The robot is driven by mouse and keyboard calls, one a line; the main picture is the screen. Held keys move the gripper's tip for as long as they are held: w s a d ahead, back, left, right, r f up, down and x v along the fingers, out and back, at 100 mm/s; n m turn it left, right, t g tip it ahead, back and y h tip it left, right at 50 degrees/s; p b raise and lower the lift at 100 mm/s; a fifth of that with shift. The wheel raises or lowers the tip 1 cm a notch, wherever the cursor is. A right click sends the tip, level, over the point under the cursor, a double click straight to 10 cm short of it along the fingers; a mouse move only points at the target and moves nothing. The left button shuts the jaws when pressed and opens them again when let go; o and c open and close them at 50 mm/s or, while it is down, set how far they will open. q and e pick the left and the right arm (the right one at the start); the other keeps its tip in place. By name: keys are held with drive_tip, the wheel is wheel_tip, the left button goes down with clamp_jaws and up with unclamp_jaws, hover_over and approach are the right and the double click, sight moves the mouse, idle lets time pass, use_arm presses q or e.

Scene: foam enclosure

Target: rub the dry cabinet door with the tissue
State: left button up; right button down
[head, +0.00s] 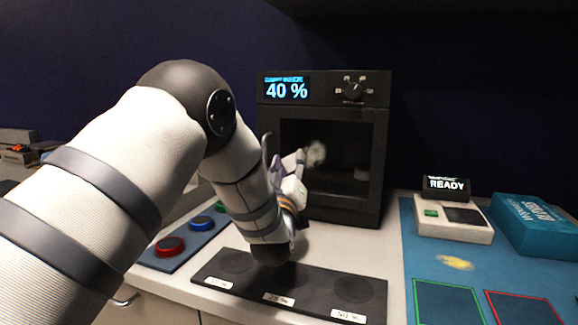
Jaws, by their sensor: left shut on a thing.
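The dry cabinet (323,215) stands at the back of the counter, with a dark glass door (345,135) and a display reading 40 %. My left arm reaches in from the left, and my left gripper (301,158) is in front of the left part of the door. It is shut on the tissue (316,153), a small pale crumpled patch at the fingertips. The tissue appears against or very close to the glass; contact is hard to tell. The wrist hides part of the gripper and the door's left edge. My right gripper is not in view.
A black mat (310,285) with round labelled spots lies in front of the cabinet. Red, green and blue buttons are on the left. A READY device (455,222), a blue box (540,225) and a blue mat (450,285) with a yellow spot are on the right.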

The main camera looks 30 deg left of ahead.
use_arm(q)
drive_tip(key=shift+w+a, duration=0.15)
drive_tip(key=shift+w, duration=0.45)
